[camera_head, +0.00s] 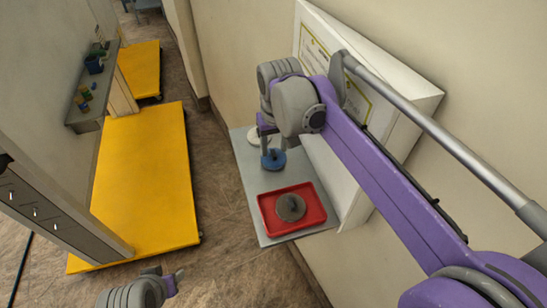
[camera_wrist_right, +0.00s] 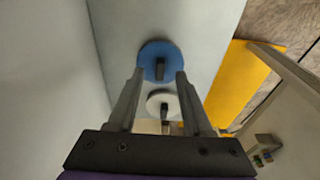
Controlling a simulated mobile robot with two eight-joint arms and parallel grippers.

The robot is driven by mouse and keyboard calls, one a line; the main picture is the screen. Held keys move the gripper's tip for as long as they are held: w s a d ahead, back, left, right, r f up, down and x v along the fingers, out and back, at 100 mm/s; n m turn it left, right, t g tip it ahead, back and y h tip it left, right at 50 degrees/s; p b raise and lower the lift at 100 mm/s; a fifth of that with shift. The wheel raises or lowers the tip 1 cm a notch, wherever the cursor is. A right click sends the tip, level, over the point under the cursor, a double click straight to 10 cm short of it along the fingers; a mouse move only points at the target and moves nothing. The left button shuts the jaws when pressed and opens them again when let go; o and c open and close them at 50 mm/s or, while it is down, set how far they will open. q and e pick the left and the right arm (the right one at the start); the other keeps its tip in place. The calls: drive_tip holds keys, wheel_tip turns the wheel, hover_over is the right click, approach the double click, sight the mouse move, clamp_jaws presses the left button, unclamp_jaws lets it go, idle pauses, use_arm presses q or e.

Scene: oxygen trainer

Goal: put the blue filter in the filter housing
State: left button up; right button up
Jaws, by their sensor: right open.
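The blue filter (camera_head: 274,160) is a round disc on the grey shelf by the wall. In the right wrist view the blue filter (camera_wrist_right: 146,54) has a dark upright knob at its middle. My right gripper (camera_wrist_right: 160,74) is open and empty, with its fingertips on either side of that knob as seen from the wrist. In the head view my right gripper (camera_head: 270,146) is above the filter, partly hiding it. I cannot tell whether it touches. My left gripper (camera_head: 173,282) is low at the bottom edge, its jaws unclear. I cannot make out a filter housing for certain.
A red tray (camera_head: 264,216) with a grey disc (camera_head: 291,207) lies on the shelf's near end (camera_head: 247,180). A white disc (camera_wrist_right: 155,100) is beside the blue filter. A white wall box (camera_head: 405,100) stands close to my right arm. Yellow platforms (camera_head: 145,180) are at left.

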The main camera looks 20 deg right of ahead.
sight(274, 153)
drive_tip(key=shift+w+f, duration=0.2)
drive_tip(key=shift+f, duration=0.7)
drive_tip(key=shift+c, duration=0.3)
clamp_jaws()
wheel_tip(274, 153, up, 10)
drive_tip(key=shift+p, duration=0.45)
